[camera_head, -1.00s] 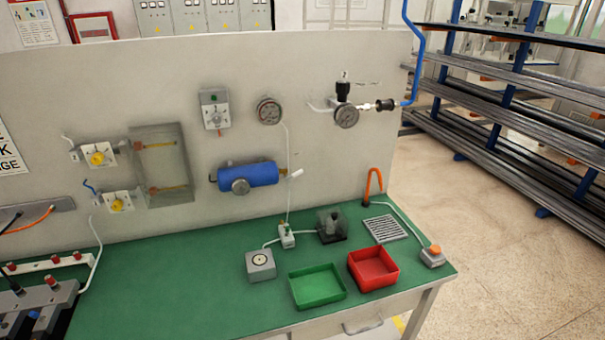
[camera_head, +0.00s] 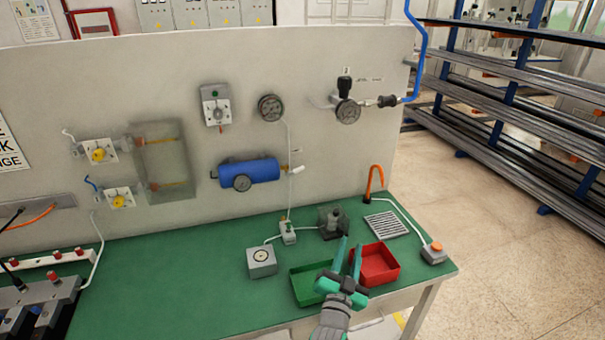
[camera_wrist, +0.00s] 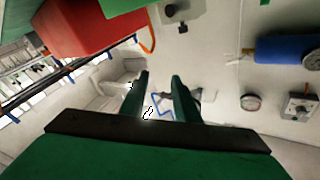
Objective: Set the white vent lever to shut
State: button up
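The white vent lever (camera_head: 298,169) is at the right end of the blue tank (camera_head: 250,171) on the upright panel. It is small and tilted, and I cannot read its setting. My gripper (camera_head: 351,247) is open and empty, with a clear gap between its green fingers. It is over the red and green trays, below and to the right of the lever, and touches neither lever nor tank. The fingers also show in the wrist view (camera_wrist: 161,90), with the blue tank (camera_wrist: 283,48) at the right.
The green tray (camera_head: 304,292) and red tray (camera_head: 381,263) are under my gripper. A grey button box (camera_head: 262,263), a small fitting with a hose (camera_head: 288,233) and a clear-covered block (camera_head: 333,222) stand on the bench. A gauge (camera_head: 271,107) is above the lever.

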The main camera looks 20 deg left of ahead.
jog(key=w+a+r+m, duration=0.3)
jog(key=w+a+r, duration=0.25)
jog(key=a, duration=0.25)
jog(key=m+g, duration=0.2)
jog(key=m, duration=0.3)
send_near(299, 170)
jog(key=shift+y, duration=0.3)
jog(key=w, duration=1.1)
jog(key=shift+a+f, duration=0.1)
jog(key=shift+f, duration=0.05)
grip_shut()
